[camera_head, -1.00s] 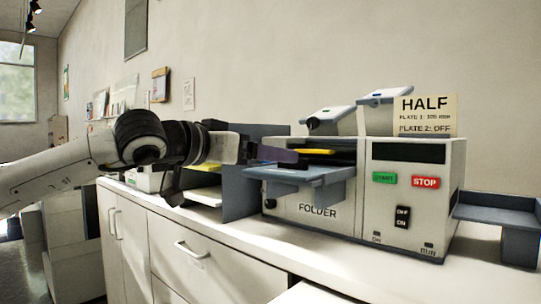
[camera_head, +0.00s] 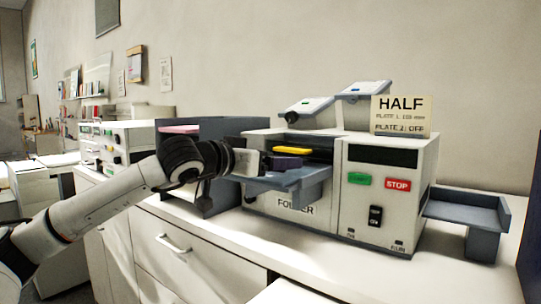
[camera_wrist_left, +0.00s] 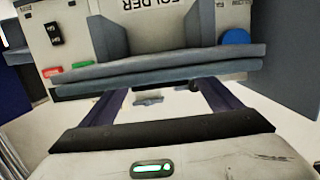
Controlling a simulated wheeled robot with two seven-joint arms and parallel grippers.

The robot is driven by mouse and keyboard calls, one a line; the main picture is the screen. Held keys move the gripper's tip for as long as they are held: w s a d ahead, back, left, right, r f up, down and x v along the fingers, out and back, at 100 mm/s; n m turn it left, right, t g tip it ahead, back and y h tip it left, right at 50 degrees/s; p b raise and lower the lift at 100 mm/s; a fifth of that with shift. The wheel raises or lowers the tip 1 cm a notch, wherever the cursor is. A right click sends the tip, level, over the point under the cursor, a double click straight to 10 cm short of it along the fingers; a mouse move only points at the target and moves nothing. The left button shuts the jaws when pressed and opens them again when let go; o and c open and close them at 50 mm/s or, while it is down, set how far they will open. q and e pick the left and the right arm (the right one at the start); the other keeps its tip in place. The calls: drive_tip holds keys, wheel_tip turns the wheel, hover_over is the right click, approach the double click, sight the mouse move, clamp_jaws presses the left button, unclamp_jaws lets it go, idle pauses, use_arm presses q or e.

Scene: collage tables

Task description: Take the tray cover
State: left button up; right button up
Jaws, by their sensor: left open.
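The folder machine (camera_head: 385,215) stands on the counter with a grey-blue tray (camera_head: 312,187) jutting from its front. No part is labelled as the tray cover, so I cannot tell which piece it is. My left gripper (camera_head: 284,163) is at the tray's left side, its dark purple finger close above the tray surface. In the left wrist view my open left gripper (camera_wrist_left: 162,92) has its two fingers apart, pointing at the grey-blue tray edge (camera_wrist_left: 160,66). Nothing is clearly held between them; contact with the tray cannot be told. My right gripper is out of view.
Two sloped plates (camera_head: 308,105) rise above the folder, and a yellow piece (camera_head: 290,149) lies in its slot. A HALF sign (camera_head: 402,114) stands on top. An outfeed tray (camera_head: 468,208) is at right. A dark grey box (camera_head: 225,130) and another machine (camera_head: 117,143) stand left.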

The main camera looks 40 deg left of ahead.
use_arm(q)
drive_tip(key=shift+c, duration=0.4)
drive_tip(key=c, duration=1.1)
drive_tip(key=shift+s+f, duration=0.1)
drive_tip(key=shift+s, duration=0.05)
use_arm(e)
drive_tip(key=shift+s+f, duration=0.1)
use_arm(q)
drive_tip(key=shift+s+d+b, duration=0.1)
drive_tip(key=shift+s+b, duration=0.4)
drive_tip(key=shift+s, duration=1.15)
drive_tip(key=o, duration=1.2)
drive_tip(key=shift+d, duration=0.1)
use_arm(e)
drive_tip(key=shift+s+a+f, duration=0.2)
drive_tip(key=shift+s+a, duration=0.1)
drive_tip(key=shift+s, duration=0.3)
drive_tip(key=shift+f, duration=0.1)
